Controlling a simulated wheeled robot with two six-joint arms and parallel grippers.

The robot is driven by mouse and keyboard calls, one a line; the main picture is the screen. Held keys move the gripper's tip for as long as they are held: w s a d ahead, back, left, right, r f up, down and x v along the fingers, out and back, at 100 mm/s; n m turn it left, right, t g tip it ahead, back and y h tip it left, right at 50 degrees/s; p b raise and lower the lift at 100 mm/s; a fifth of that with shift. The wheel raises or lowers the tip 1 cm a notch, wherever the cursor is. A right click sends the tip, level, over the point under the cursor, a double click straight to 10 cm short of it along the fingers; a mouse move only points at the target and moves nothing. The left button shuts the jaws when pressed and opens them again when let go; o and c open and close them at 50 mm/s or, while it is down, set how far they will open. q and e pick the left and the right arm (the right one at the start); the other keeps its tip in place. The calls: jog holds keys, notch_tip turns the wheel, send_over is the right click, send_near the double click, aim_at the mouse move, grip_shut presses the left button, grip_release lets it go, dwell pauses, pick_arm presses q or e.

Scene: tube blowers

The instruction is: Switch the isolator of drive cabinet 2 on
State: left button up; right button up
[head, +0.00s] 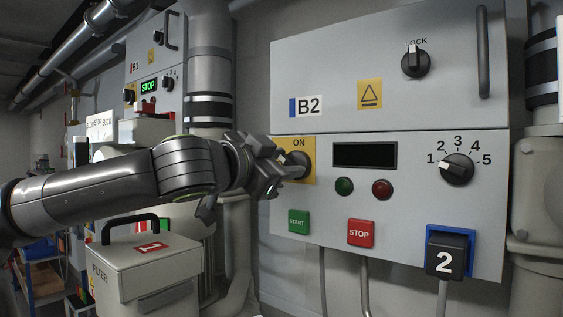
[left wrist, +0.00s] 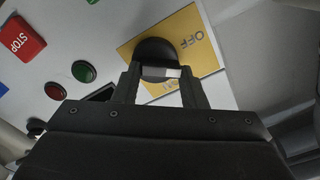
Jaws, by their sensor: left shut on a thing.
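Drive cabinet B2 (head: 390,80) fills the right of the head view. Its isolator is a black rotary knob (head: 304,161) on a yellow plate (head: 310,143) with ON at the top. My left gripper (head: 290,170) reaches it from the left and is shut on its handle. In the left wrist view the isolator knob (left wrist: 155,52) stands at the two fingertips (left wrist: 163,80), with a white mark between them. OFF shows on the yellow plate (left wrist: 190,38); the other label is mostly covered. The fingers hide much of the handle. My right gripper is not in view.
Below the dark display (head: 365,155) are a green lamp (head: 344,186), a red lamp (head: 382,189), a START button (head: 298,221) and a STOP button (head: 361,233). A selector dial (head: 457,169) and lock knob (head: 415,61) are farther right. A filter box (head: 150,265) stands below my left arm.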

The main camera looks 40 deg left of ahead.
pick_arm(q)
jog(key=m, duration=0.5)
jog(key=shift+d+m, duration=0.2)
jog(key=shift+m, duration=0.1)
jog(key=m, duration=0.5)
jog(key=shift+d+f, duration=0.1)
jog(key=shift+d, duration=0.05)
jog(key=shift+m, duration=0.3)
jog(key=o, duration=1)
jog(key=shift+s, duration=0.1)
